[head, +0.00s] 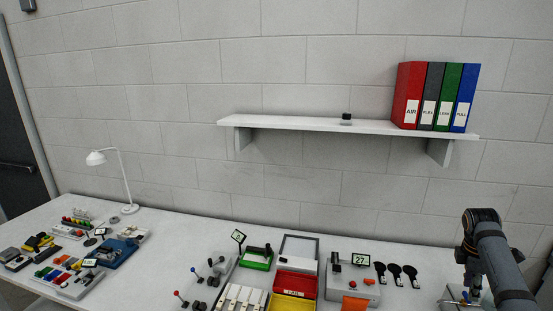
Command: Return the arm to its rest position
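My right arm (497,262) rises at the lower right, a dark grey arm with a rounded joint at its top. Its gripper end (466,294) hangs low near the right part of the bench and is small and partly hidden, so I cannot see whether the fingers are open or shut. I see nothing clearly held in it. My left arm and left gripper are out of view.
A white bench (185,237) carries a lamp (125,178), button panels (72,276), joysticks, a red bin (296,284), a yellow bin (291,302) and a grey box with a "27" display (361,260). Binders (436,97) stand on a wall shelf (300,124).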

